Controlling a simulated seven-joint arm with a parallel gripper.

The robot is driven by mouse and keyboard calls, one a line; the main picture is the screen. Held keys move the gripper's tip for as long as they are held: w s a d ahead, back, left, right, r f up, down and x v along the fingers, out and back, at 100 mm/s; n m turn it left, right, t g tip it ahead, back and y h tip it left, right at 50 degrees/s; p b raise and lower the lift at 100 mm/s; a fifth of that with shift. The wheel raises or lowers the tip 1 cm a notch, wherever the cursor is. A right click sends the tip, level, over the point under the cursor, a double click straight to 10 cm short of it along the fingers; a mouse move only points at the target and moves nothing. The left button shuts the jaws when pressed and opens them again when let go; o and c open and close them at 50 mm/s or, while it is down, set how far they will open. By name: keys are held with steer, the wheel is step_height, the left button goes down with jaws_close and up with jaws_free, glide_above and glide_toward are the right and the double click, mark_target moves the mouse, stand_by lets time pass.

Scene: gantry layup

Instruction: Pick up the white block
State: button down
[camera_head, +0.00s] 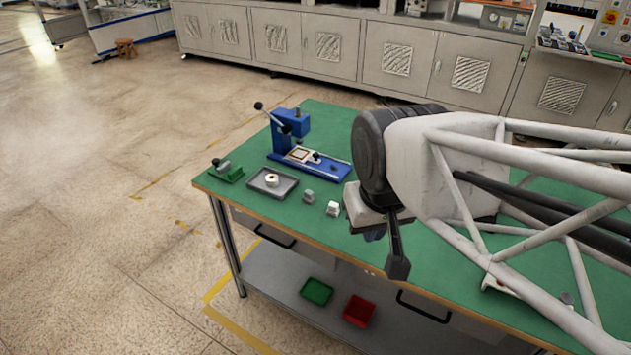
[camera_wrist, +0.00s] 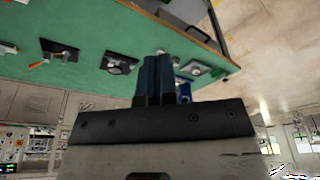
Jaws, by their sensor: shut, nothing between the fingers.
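The white block (camera_head: 333,209) stands on the green bench top near its front edge in the head view, just left of my arm's end. My gripper (camera_wrist: 157,72) shows in the wrist view as two blue fingers closed together with nothing between them. I cannot make out the white block in the wrist view.
A small grey block (camera_head: 309,197) sits left of the white block. Farther left are a grey tray (camera_head: 259,184) with a pale roll (camera_head: 271,180) and a green vise (camera_head: 232,175). A blue press (camera_head: 326,170) stands behind. Green (camera_head: 316,291) and red (camera_head: 358,310) bins are on the shelf below.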

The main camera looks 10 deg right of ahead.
steer(key=c, duration=1.8)
jaws_free()
steer(key=o, duration=1.1)
steer(key=shift+w, duration=0.1)
